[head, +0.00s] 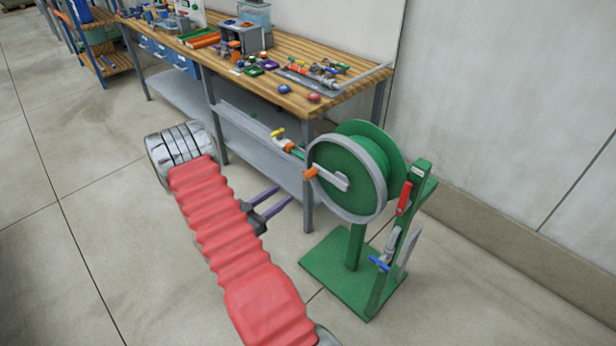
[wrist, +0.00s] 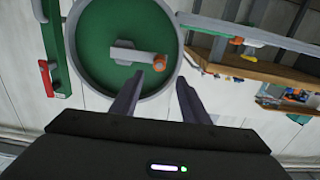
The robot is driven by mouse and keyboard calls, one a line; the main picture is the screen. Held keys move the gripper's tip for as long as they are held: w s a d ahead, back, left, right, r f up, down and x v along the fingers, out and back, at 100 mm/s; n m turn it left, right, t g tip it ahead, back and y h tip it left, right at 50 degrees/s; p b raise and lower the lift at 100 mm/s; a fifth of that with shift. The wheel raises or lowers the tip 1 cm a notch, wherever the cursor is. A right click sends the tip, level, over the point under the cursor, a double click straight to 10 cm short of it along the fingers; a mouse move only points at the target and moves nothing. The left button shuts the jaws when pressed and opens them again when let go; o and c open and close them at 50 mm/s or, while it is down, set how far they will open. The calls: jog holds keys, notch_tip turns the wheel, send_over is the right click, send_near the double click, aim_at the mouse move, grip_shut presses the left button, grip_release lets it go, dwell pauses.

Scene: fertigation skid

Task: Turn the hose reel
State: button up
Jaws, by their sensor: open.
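The hose reel (head: 345,172) is a green drum with a grey rim on a green stand (head: 350,272), right of centre in the head view. A grey crank arm with an orange handle (head: 310,173) sits on its face, the handle toward the left. In the wrist view the reel (wrist: 100,60) fills the upper left, with the orange handle (wrist: 160,62) right of its hub. My gripper (head: 278,203) has two purple fingers, open and empty. In the head view it is left of and below the handle. In the wrist view its fingertips (wrist: 159,82) appear close below the handle; contact cannot be told.
A wooden workbench (head: 345,92) with tools and parts stands behind, its grey leg (head: 307,205) near the reel. A red lever (head: 404,198) and a blue-handled valve (head: 380,263) are on the stand's right post. A wall is at the right. The floor at the left is clear.

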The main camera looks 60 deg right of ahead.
aim_at(304, 179)
jog(key=shift+d, duration=0.1)
dwell(0.3)
jog(key=x, duration=1.3)
jog(key=shift+s+d, duration=0.1)
jog(key=shift+d, duration=0.2)
jog(key=shift+c, duration=0.5)
grip_shut()
